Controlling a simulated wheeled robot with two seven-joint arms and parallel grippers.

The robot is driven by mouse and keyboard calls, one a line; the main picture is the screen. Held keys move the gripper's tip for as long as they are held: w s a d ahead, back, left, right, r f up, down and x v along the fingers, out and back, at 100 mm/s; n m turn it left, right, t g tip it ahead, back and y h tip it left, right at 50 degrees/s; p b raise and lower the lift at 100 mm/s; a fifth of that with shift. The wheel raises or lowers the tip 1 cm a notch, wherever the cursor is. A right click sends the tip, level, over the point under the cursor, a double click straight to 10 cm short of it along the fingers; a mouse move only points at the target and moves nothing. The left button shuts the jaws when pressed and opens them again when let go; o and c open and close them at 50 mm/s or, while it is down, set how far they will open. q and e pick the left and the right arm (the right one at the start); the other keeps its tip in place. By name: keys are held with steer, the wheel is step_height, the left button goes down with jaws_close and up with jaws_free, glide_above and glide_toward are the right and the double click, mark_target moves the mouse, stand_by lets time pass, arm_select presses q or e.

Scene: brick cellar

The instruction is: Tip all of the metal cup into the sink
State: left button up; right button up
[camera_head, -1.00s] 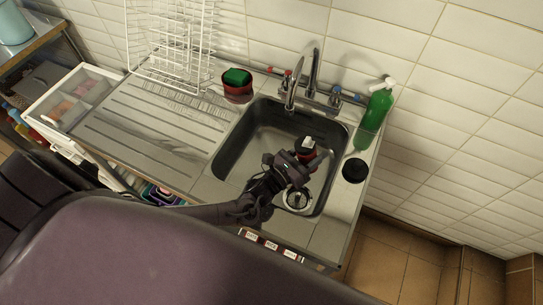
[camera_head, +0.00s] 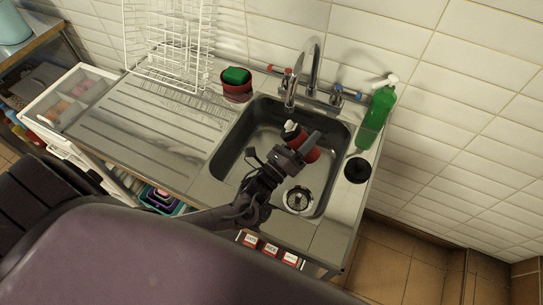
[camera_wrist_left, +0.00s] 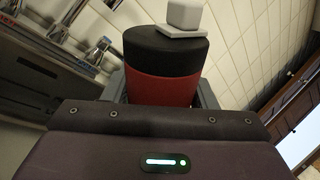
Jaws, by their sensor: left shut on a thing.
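My left gripper (camera_head: 302,148) is shut on a red cylinder with a black top band, the only thing here that fits the metal cup (camera_head: 311,155). It is held over the sink basin (camera_head: 233,150), tilted with its top toward the upper left. A small white block (camera_head: 290,125) sits at its black end. In the left wrist view the cup (camera_wrist_left: 165,65) stands between the fingers, with the white block on top. Its inside is hidden, and no pouring liquid shows. My right gripper is not in view.
The tap (camera_head: 314,75) stands behind the basin. A green bottle (camera_head: 377,112) and a black round thing (camera_head: 357,170) are at its right. A red holder with a green sponge (camera_head: 236,76) and a white rack (camera_head: 165,45) are at left. The drainboard (camera_head: 150,125) is mostly clear.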

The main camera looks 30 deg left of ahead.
mark_target(298, 128)
arm_select(q)
steer(key=shift+r+n+t+y+b, duration=0.3)
steer(key=shift+n+y+b, duration=0.05)
steer(key=shift+n, duration=0.45)
steer(key=shift+r+n+t+y+b, duration=0.3)
steer(key=shift+n+y+b, duration=0.05)
steer(key=shift+n, duration=0.45)
steer(key=shift+r+n+t+y+b, duration=0.35)
steer(key=shift+n+y+b, duration=0.2)
steer(key=shift+n, duration=0.45)
steer(key=shift+f+n+t+y+b, duration=0.2)
steer(key=shift+n+y+b, duration=0.2)
steer(key=shift+n+b, duration=0.35)
steer(key=shift+f+n+t+y+b, duration=0.1)
steer(key=shift+f+n+y+b, duration=0.2)
steer(key=shift+n+b, duration=0.45)
steer(key=shift+a+r+n+y, duration=0.25)
steer(key=shift+r+n, duration=0.05)
steer(key=shift+r, duration=0.05)
steer(key=shift+s+a+r+n+y, duration=0.1)
steer(key=shift+a+r+n+y, duration=0.25)
steer(key=shift+a+n+y, duration=0.55)
steer(key=shift+d+r+n, duration=0.1)
steer(key=shift+r+n, duration=0.15)
steer(key=shift+n, duration=0.55)
steer(key=shift+r+n+y, duration=0.2)
steer(key=shift+n+y, duration=0.3)
steer(key=shift+n, duration=0.1)
